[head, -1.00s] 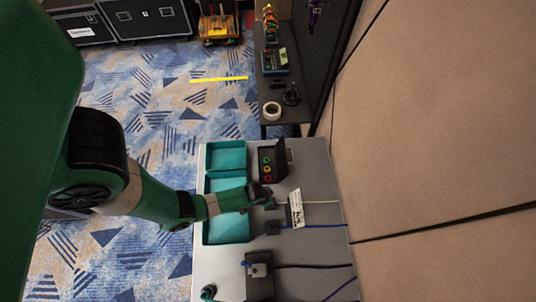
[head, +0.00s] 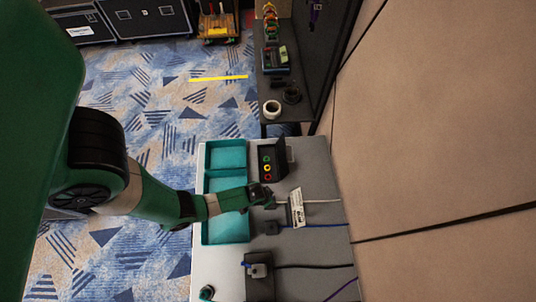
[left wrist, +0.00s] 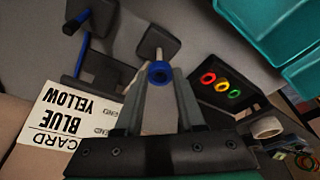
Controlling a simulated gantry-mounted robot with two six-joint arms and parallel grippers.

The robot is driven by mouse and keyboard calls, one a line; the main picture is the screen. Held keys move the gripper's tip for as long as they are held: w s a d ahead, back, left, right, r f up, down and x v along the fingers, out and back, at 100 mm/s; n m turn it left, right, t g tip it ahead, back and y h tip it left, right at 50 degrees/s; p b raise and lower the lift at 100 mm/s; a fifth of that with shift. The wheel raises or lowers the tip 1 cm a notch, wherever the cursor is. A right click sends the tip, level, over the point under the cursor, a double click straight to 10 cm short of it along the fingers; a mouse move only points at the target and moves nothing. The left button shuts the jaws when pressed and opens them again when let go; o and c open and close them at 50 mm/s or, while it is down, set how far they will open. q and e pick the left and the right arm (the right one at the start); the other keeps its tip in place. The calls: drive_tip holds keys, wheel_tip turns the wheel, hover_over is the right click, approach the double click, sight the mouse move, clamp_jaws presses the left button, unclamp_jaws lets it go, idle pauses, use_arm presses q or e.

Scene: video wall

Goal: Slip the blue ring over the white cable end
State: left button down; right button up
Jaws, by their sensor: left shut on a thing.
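My left gripper (left wrist: 158,95) is shut on the blue ring (left wrist: 159,73), which sits between its fingertips. In the left wrist view, the white cable end (left wrist: 158,53) shows just beyond the ring, in front of a black block (left wrist: 160,36). The ring and the cable end nearly line up; I cannot tell whether the tip is inside the ring. In the head view, my left gripper (head: 268,196) is over the table by the near end of the white cable (head: 322,201); the ring is hidden there. My right gripper is not in view.
A black holder (head: 267,159) carries green, yellow and red rings. A teal tray (head: 226,228) lies under my left arm. A card (head: 296,207) stands by the white cable. A blue cable (head: 318,225) and a black cable (head: 315,266) run nearby.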

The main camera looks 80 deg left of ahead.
use_arm(q)
drive_tip(key=shift+f, duration=0.15)
drive_tip(key=shift+f+b, duration=0.6)
drive_tip(key=shift+b, duration=0.05)
drive_tip(key=shift+c, duration=2.2)
unclamp_jaws()
drive_tip(key=p+v, duration=0.9)
drive_tip(key=v, duration=0.2)
drive_tip(key=shift+r+p, duration=0.3)
drive_tip(key=shift+r, duration=0.05)
drive_tip(key=shift+d, duration=0.1)
